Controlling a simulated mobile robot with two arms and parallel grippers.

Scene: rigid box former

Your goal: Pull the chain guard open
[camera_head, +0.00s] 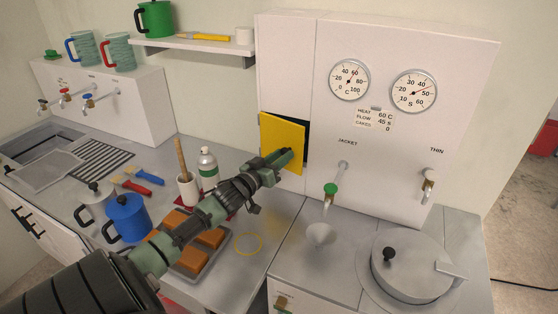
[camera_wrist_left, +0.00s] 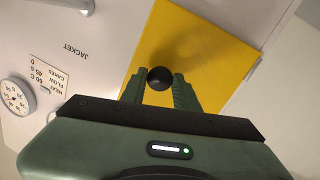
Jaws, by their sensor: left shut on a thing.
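The chain guard is a yellow panel (camera_head: 281,139) on the front of the white machine cabinet. It stands slightly ajar, with a dark opening along its right edge and its left edge close to the cabinet. My left gripper (camera_head: 285,157) is at the panel's right part and hides its knob in the head view. In the left wrist view the yellow panel (camera_wrist_left: 196,45) fills the upper middle, and its round black knob (camera_wrist_left: 160,78) sits between the fingers of my left gripper (camera_wrist_left: 159,89), which is shut on it. My right gripper is not in view.
A green-handled tap (camera_head: 330,190) and a grey funnel (camera_head: 320,236) are to the right. A round lidded pot (camera_head: 412,263) is at right front.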

